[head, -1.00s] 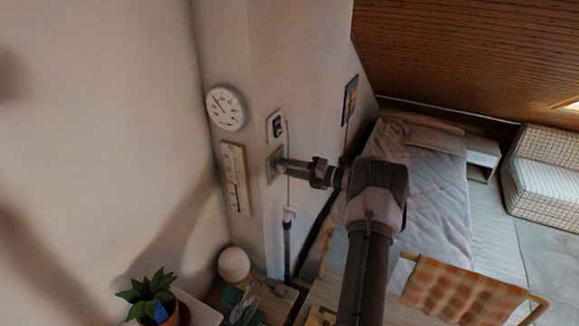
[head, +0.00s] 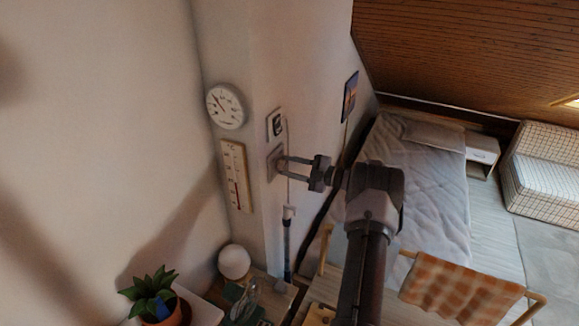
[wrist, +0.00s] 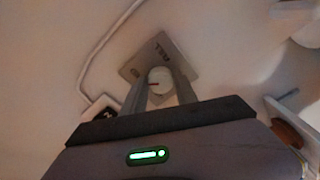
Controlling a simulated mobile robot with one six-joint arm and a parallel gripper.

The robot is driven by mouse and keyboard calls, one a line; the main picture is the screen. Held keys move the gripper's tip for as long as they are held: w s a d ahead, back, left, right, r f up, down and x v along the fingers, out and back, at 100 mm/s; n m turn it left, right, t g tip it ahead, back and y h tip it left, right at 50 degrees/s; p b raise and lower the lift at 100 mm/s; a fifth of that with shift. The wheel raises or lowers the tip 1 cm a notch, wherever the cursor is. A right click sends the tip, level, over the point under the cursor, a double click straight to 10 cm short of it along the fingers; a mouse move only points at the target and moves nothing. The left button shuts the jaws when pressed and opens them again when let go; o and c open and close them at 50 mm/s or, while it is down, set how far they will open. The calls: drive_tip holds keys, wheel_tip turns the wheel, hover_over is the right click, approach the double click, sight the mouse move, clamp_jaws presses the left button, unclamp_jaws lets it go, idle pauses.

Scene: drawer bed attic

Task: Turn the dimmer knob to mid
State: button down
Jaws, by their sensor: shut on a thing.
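The dimmer is a square grey plate (wrist: 140,64) on the wall with a round white knob (wrist: 160,82) in its middle. My gripper (wrist: 158,86) is shut on the knob, one finger on each side. In the head view the plate (head: 271,158) is on the narrow wall face, and my gripper (head: 283,166) reaches it from the right. The knob is hidden there by the fingertips.
A small framed switch (head: 276,125) is above the plate, with a pale cord running down nearby. A round dial (head: 225,107) and a thermometer (head: 235,176) hang to the left. A plant (head: 152,295) and a white globe (head: 234,262) stand below. A bed (head: 420,190) is to the right.

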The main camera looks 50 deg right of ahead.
drive_tip(key=shift+m, duration=0.7)
drive_tip(key=c, duration=1)
unclamp_jaws()
drive_tip(key=shift+o, duration=0.2)
drive_tip(key=shift+s, duration=0.1)
drive_tip(key=b+v, duration=0.3)
drive_tip(key=v, duration=1.4)
drive_tip(key=shift+s, duration=0.15)
drive_tip(key=shift+d, duration=0.15)
